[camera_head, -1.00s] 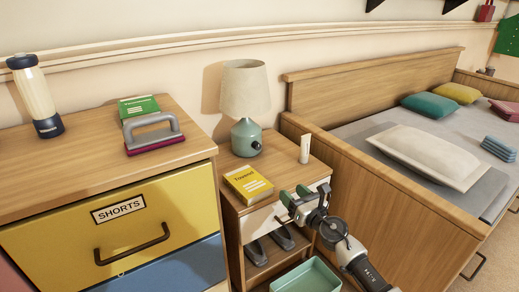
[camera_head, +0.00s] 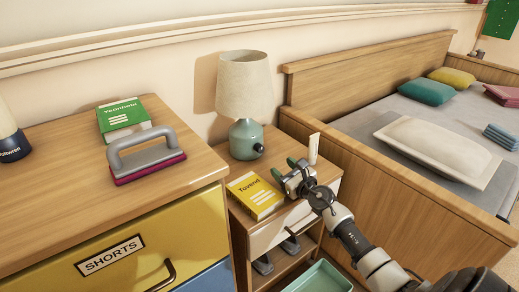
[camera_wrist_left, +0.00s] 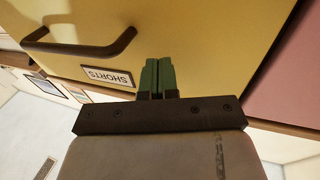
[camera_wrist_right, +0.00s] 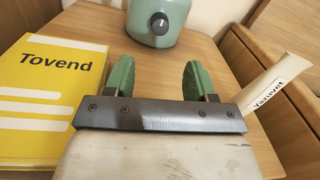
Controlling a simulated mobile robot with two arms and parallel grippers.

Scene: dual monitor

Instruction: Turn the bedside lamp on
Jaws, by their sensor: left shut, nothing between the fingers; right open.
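The bedside lamp (camera_head: 244,95) stands on the nightstand (camera_head: 216,163) with a cream shade and a teal base. A dark round knob (camera_head: 258,148) is on the front of its base. In the right wrist view the base and knob (camera_wrist_right: 159,23) show ahead, beyond the fingertips. My right gripper (camera_head: 285,168) is open and empty over the nightstand, in front of the lamp and apart from it; its green fingers also show in the right wrist view (camera_wrist_right: 157,80). My left gripper (camera_wrist_left: 158,78) is shut and empty, facing the yellow drawer front.
A yellow book (camera_head: 256,195) lies left of my right gripper, and a white tube (camera_head: 314,149) stands to its right. The dresser (camera_head: 60,180) holds a green book (camera_head: 123,117) and a grey-handled item (camera_head: 147,155). The bed (camera_head: 400,190) borders the right side.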

